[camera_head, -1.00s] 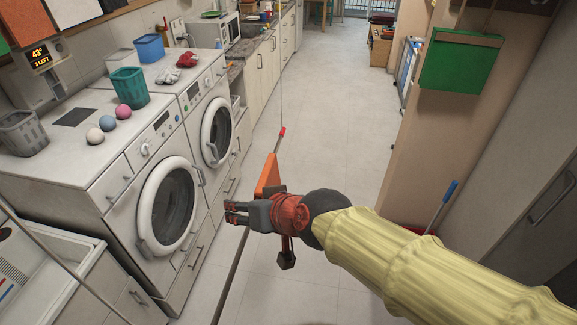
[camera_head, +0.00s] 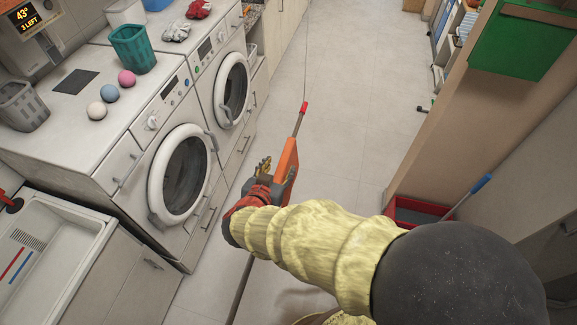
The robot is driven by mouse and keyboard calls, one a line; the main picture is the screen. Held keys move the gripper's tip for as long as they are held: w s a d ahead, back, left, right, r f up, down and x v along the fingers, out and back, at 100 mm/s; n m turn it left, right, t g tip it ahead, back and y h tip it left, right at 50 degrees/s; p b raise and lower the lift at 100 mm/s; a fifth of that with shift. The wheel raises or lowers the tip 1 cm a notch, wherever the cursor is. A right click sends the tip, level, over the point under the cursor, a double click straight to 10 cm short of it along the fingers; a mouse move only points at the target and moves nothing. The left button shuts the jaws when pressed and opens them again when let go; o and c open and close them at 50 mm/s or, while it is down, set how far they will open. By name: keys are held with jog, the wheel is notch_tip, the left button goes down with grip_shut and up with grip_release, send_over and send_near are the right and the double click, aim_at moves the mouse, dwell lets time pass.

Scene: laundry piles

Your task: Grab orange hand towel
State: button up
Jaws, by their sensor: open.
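No orange hand towel can be made out for certain. A flat orange piece (camera_head: 288,158) stands on a thin red-tipped pole beside my gripper; I cannot tell whether it is cloth or a fixed part. My gripper (camera_head: 266,166) is open, with its fingers pointing up and away over the floor in front of the washing machines. It looks empty and is seen partly from behind, close to the orange piece. I cannot tell whether they touch.
Two white front-loading machines (camera_head: 112,66) stand at left, with a teal basket (camera_head: 133,50), several balls and crumpled cloths (camera_head: 177,31) on top. A white sink (camera_head: 45,235) is at lower left. A red tray (camera_head: 398,207) lies at right. The central floor (camera_head: 350,110) is clear.

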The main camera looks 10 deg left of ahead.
aim_at(283, 163)
jog(key=b+x, duration=0.1)
jog(key=x, duration=0.5)
jog(key=shift+w+f, duration=0.1)
jog(key=shift+f, duration=0.05)
jog(key=shift+c, duration=1)
grip_shut()
